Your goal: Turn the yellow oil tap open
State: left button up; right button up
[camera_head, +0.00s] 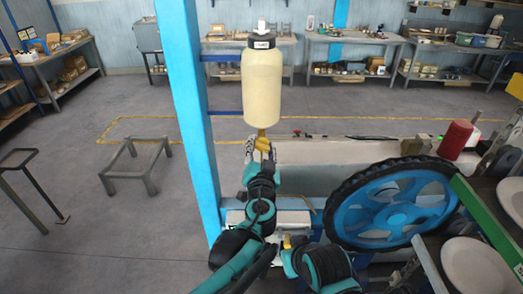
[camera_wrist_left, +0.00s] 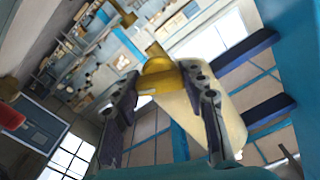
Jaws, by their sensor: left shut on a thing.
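The yellow oil tap (camera_head: 262,141) sits under the cream oil bottle (camera_head: 262,88), which has a black and white cap at its top. My left gripper (camera_head: 258,150) reaches up to the tap from below, and its fingers hide part of it. In the left wrist view the tap (camera_wrist_left: 157,68) lies between the two fingertips of my left gripper (camera_wrist_left: 160,80), which is shut on it. The bottle (camera_wrist_left: 222,118) shows there behind the right finger. My right gripper does not show.
A blue post (camera_head: 185,100) stands close left of the bottle. A large blue wheel with a black rim (camera_head: 375,213) is to the right. A red cylinder (camera_head: 455,138) stands on the machine behind it. A low metal stand (camera_head: 137,163) is on the open floor at left.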

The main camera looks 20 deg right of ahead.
pick_arm(q)
jog(key=m+b, duration=0.1)
jog(key=m, duration=0.5)
jog(key=shift+b, duration=0.4)
jog(key=m+b, duration=0.1)
jog(key=m, duration=0.5)
jog(key=shift+m, duration=0.3)
jog(key=o, duration=1.2)
jog(key=v, duration=1.2)
